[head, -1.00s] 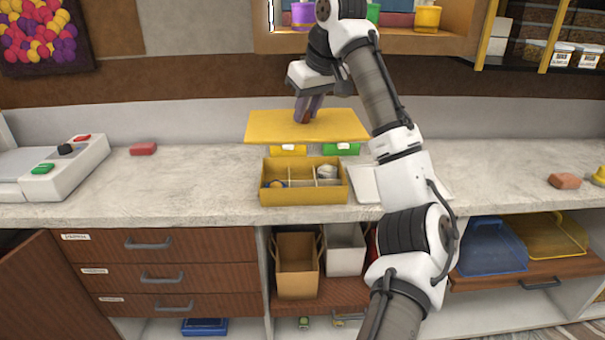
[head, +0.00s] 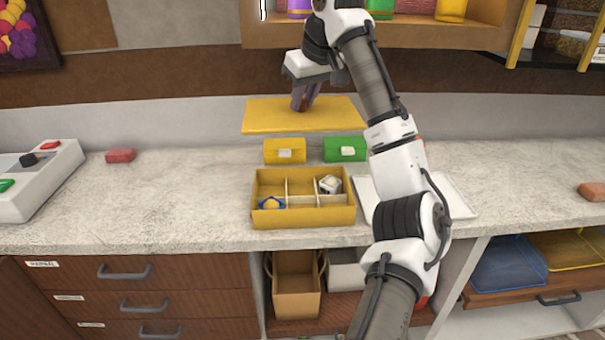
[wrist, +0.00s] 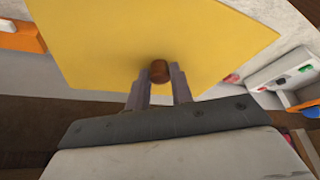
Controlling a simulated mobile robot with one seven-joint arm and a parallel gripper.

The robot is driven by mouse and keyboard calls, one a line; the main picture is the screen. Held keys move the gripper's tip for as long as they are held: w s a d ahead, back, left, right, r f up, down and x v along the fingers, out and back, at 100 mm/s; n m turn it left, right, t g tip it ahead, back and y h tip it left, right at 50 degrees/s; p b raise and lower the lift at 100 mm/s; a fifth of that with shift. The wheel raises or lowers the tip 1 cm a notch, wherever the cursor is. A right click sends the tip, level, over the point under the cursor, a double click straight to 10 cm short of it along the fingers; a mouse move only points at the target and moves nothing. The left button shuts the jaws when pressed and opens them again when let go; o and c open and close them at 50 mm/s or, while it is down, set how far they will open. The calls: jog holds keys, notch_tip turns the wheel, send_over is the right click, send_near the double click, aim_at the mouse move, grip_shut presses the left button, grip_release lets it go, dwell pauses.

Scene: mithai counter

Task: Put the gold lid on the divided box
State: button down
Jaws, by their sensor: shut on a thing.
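The gold lid (head: 275,116) is a flat yellow panel held roughly level in the air above the back of the counter. My gripper (head: 304,108) is above the lid and shut on its small brown knob. The wrist view shows the knob (wrist: 160,71) between the fingertips and the lid (wrist: 110,40) spread beyond them. The divided box (head: 302,218) stands open on the counter, below and in front of the lid, apart from it. Its left part holds a small blue and yellow item (head: 271,203), and a whitish piece (head: 330,184) sits at its back right.
A yellow box (head: 270,152) and a green box (head: 331,150) stand behind the divided box. A white tray (head: 455,208) lies to its right, partly behind my arm. A red block (head: 121,156) and a white machine (head: 45,185) are at left. Counter left of the box is clear.

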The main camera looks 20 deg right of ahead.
notch_tip(320, 180, down, 18)
jog(key=p, duration=0.1)
jog(key=shift+r, duration=0.15)
dwell(0.3)
jog(key=shift+f, duration=0.4)
jog(key=c, duration=1.2)
grip_release()
jog(key=shift+c, duration=0.2)
jog(key=shift+r, duration=0.15)
jog(key=b+v, duration=0.1)
jog(key=v, duration=1.1)
jog(key=shift+r, duration=0.25)
